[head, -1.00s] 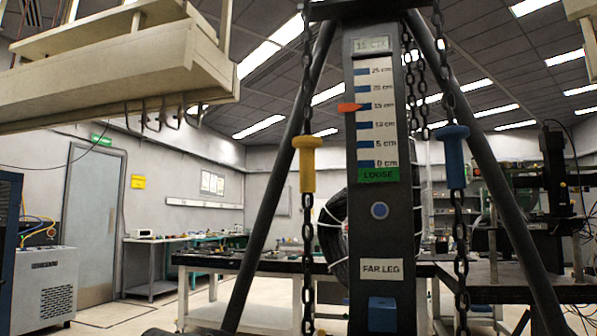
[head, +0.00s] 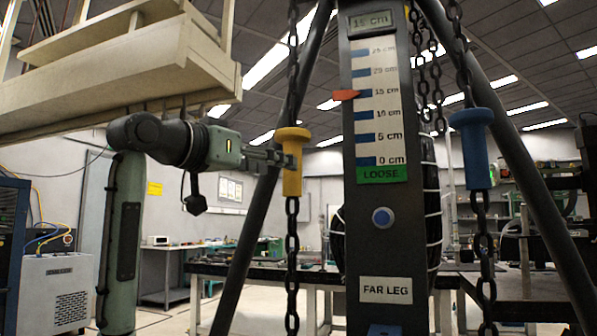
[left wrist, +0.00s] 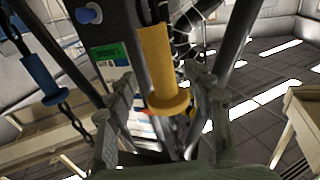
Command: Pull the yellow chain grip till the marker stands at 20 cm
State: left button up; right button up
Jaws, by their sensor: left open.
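The yellow chain grip (head: 292,160) hangs on a dark chain left of the scale post. The orange marker (head: 346,95) points at 15 cm on the white scale (head: 376,110), and the display (head: 370,19) above reads 15 cm. My left gripper (head: 282,159) reaches in from the left at the yellow grip's height. In the left wrist view, its open fingers (left wrist: 165,105) stand on either side of the yellow grip (left wrist: 160,70); contact cannot be told. My right gripper is not in view.
A blue chain grip (head: 474,150) hangs on another chain right of the post, and also shows in the left wrist view (left wrist: 38,72). Slanted tripod legs (head: 245,245) flank the post. A pale beam structure (head: 120,75) overhangs at upper left.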

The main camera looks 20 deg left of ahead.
aim_at(289, 196)
pick_arm(q)
jog(key=p+x, duration=0.1)
jog(key=x, duration=0.4)
jog(key=shift+w, duration=0.1)
jog(key=shift+w+d, duration=0.25)
jog(key=shift+w, duration=0.25)
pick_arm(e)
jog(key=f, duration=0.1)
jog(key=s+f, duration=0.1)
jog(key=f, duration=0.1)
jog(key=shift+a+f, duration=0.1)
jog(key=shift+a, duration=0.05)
pick_arm(q)
grip_shut()
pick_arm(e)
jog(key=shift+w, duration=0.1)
pick_arm(q)
jog(key=shift+f, duration=0.1)
